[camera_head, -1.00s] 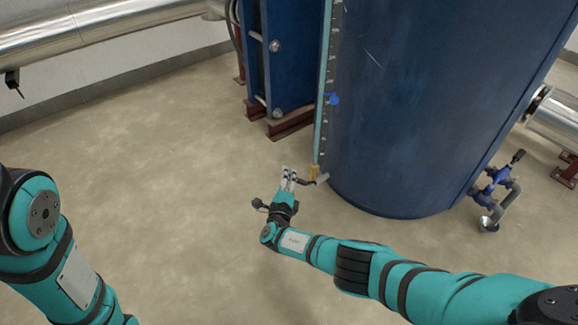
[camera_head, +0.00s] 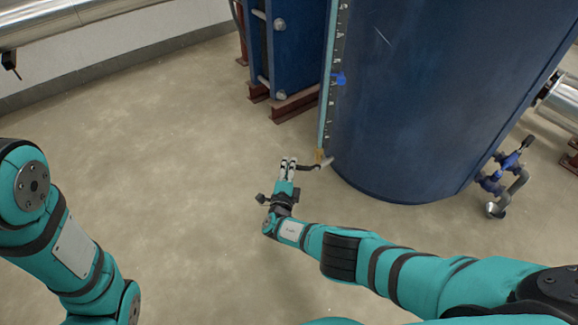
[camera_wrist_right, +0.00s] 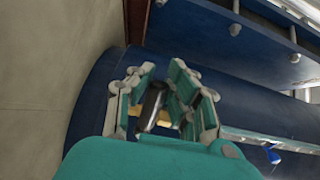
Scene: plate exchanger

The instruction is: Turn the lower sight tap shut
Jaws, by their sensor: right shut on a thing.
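The lower sight tap (camera_head: 320,157) is a small brass-coloured body at the foot of the sight glass, close to the blue tank. Its dark lever (camera_head: 308,167) sticks out to the left, towards my right gripper (camera_head: 289,162). In the right wrist view, the lever (camera_wrist_right: 151,107) lies between the two fingers of my right gripper (camera_wrist_right: 158,100), which is shut on it. Brass shows behind the lever there. The lever's exact turn angle is hard to tell. My left arm shows at the left edge of the head view, but its gripper is out of view.
The sight glass (camera_head: 327,100) with a scale runs up the tank (camera_head: 430,90), with a blue marker (camera_head: 340,79) on it. A blue plate frame (camera_head: 283,60) stands behind. A blue valve (camera_head: 507,162) with a bent pipe sits at the tank's right. The floor at left is clear.

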